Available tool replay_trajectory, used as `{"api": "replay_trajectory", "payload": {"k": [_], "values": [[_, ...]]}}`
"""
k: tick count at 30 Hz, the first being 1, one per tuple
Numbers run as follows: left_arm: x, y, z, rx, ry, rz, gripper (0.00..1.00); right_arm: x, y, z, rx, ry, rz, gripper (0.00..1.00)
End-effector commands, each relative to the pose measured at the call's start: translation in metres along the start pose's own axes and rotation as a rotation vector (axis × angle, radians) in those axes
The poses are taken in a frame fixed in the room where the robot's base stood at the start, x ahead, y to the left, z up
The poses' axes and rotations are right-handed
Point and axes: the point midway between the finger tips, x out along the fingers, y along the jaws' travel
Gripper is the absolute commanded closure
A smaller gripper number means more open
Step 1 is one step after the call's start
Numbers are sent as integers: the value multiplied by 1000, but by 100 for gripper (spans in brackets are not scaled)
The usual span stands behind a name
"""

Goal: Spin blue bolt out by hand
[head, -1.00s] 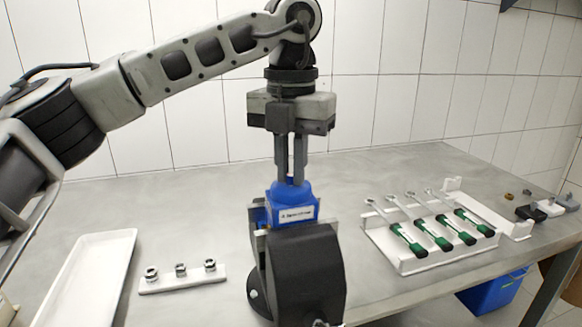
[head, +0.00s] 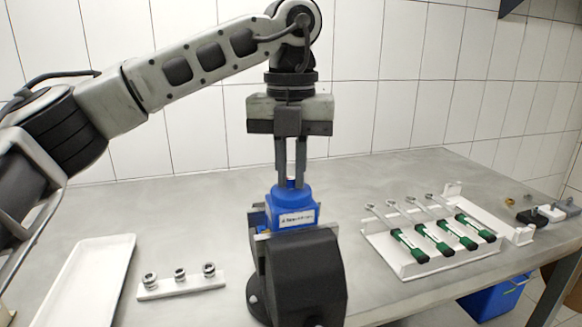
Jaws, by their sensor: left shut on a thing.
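My left gripper (head: 291,184) points straight down over the blue pump (head: 292,212), which sits in a dark stand on the table. Its two fingers are close together and shut on a small blue bolt (head: 291,183) at the top of the pump. The bolt shows only as a sliver between the fingertips, so how far it stands out of the pump cannot be told. The pump has a white label on its front. My right gripper is not in view.
A white tray (head: 124,243) lies at the left. A white strip (head: 170,289) holds three metal sockets. A blue bin (head: 492,299) stands below the table's right edge. The table behind the pump is clear.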

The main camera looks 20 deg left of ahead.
Motion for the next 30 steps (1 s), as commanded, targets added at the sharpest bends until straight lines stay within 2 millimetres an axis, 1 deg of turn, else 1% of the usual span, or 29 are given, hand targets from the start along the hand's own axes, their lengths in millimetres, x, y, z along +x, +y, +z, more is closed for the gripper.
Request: {"api": "replay_trajectory", "payload": {"k": [2,3,4,5,16,20,23,26,30], "values": [[0,0,0,1,0,0,100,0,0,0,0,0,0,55],[0,0,0,1,0,0,76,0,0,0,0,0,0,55],[0,0,0,1,0,0,68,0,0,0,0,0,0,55],[0,0,0,1,0,0,65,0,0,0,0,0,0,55],[0,0,0,1,0,0,65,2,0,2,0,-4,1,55],[-8,0,0,1,-2,-1,65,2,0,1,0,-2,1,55],[-22,0,0,0,-3,-2,65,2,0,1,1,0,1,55],[-46,-1,0,0,-5,-1,65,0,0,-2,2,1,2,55],[-85,0,0,-2,-6,0,65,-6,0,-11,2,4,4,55]]}}
